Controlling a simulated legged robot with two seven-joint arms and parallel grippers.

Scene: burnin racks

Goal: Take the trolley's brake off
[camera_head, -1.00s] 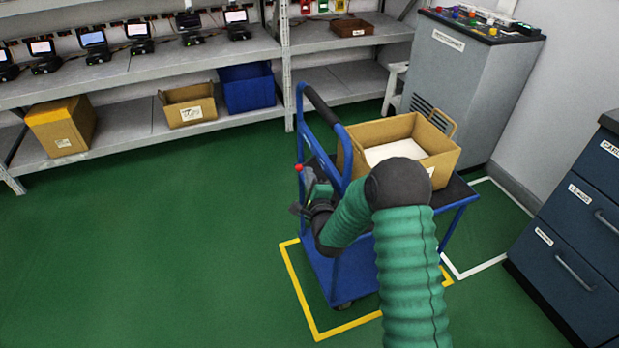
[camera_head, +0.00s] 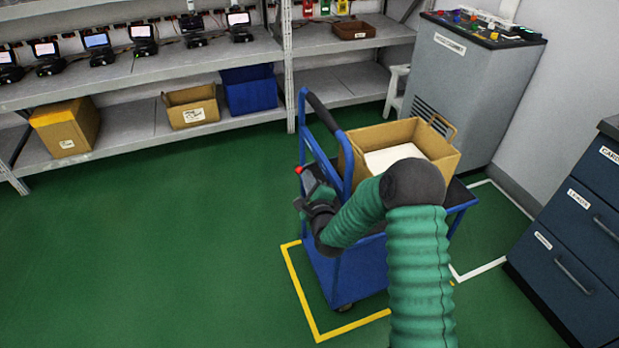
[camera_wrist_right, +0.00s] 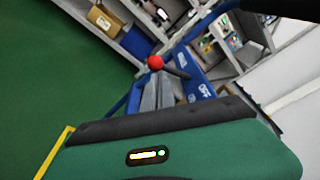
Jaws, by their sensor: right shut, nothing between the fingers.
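The blue trolley (camera_head: 362,272) stands on the green floor, partly inside a yellow floor outline. A red ball knob (camera_head: 298,170) shows at its handle end. In the right wrist view the knob (camera_wrist_right: 155,62) sits on a short dark lever, just beyond the fingertips. A blue plate with white lettering, seemingly "OFF" (camera_wrist_right: 203,91), lies to the right of the fingers. My right gripper (camera_head: 307,184) is shut and empty beside the trolley's handle frame, close to the knob; I cannot tell whether they touch. My left gripper is out of view.
An open cardboard box (camera_head: 436,165) rides on the trolley. Behind stands a grey shelf (camera_head: 215,57) with devices and boxes. A grey cabinet (camera_head: 460,85) and dark blue drawers (camera_head: 575,235) stand to the right. The green floor at left is clear.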

